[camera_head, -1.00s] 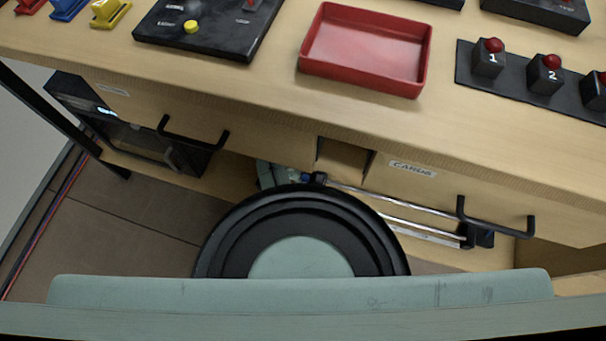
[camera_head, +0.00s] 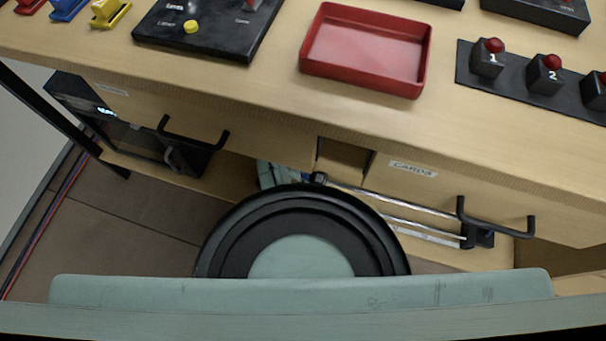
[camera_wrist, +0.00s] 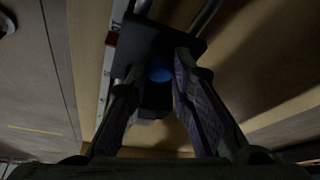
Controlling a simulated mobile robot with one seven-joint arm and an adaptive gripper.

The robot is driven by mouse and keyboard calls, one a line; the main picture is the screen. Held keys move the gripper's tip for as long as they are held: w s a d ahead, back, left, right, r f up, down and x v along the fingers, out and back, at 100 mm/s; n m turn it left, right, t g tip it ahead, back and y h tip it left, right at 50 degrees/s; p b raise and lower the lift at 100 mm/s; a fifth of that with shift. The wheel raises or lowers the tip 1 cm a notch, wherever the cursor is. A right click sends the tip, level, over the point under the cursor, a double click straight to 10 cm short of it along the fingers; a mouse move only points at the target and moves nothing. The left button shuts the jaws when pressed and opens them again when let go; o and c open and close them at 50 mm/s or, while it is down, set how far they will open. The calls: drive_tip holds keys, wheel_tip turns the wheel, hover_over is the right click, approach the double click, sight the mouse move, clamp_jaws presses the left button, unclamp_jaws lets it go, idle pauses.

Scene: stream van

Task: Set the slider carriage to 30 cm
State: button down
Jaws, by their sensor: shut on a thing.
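The desk (camera_head: 290,115) overhangs the rails, with drawer handles (camera_head: 495,222) sticking out at the front. A red tray (camera_head: 365,84) and several button boxes stand on top.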

idle(0.3)
drive_tip(key=shift+s+d+r+p, duration=0.1)
drive_tip(key=shift+s+d+p, duration=0.2)
drive_tip(key=shift+d, duration=0.25)
drive_tip(key=s+d+p, duration=0.2)
drive_tip(key=d, duration=0.7)
drive_tip(key=s+d+p, duration=0.3)
drive_tip(key=d, duration=0.6)
drive_tip(key=shift+s, duration=0.35)
drive_tip(key=c, duration=1.4)
unclamp_jaws()
